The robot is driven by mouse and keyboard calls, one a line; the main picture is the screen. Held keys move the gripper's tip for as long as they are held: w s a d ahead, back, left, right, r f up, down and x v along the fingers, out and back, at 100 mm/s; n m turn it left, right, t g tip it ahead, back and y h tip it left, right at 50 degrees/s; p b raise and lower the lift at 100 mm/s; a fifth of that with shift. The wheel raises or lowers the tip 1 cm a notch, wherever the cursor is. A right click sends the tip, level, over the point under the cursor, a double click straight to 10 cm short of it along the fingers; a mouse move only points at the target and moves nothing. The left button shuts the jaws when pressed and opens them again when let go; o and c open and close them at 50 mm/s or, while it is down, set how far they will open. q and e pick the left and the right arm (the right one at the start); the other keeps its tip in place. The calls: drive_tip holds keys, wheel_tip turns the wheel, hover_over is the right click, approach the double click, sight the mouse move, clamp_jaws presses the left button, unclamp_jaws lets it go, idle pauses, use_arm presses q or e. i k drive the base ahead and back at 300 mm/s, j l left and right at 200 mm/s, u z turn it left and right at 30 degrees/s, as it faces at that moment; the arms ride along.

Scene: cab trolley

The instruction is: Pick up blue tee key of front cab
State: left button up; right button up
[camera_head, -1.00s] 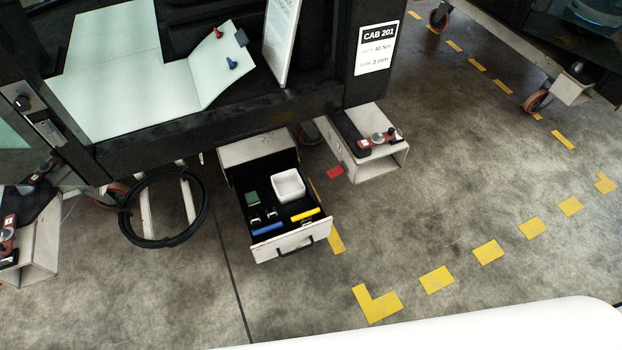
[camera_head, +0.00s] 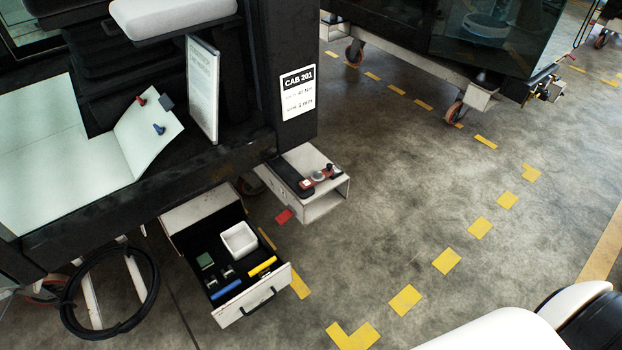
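The front cab is the dark frame with the CAB 201 label (camera_head: 298,92). A small blue key (camera_head: 159,129), probably the blue tee key, sits on the pale angled panel (camera_head: 143,150) inside the cab. A small red key (camera_head: 141,100) is just above and left of it. Neither of my grippers is in view. Nothing is seen touching the blue key.
An open drawer (camera_head: 245,316) below the cab holds a white bin (camera_head: 239,240), a blue item (camera_head: 226,290) and a yellow item (camera_head: 262,266). A black hose coil (camera_head: 152,291) hangs at left. Floor to the right is open, with yellow markings (camera_head: 446,261). A second trolley stands behind.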

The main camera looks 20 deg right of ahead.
sight(227, 290)
drive_tip(key=i+l+u, duration=0.15)
drive_tip(key=l, duration=0.25)
drive_tip(key=i+l+u, duration=0.1)
drive_tip(key=l, duration=0.35)
drive_tip(key=i+l+u, duration=0.15)
drive_tip(key=l, duration=0.3)
drive_tip(key=i+l+u, duration=0.1)
drive_tip(key=l, duration=0.35)
drive_tip(key=i+l+u, duration=0.15)
drive_tip(key=l, duration=0.3)
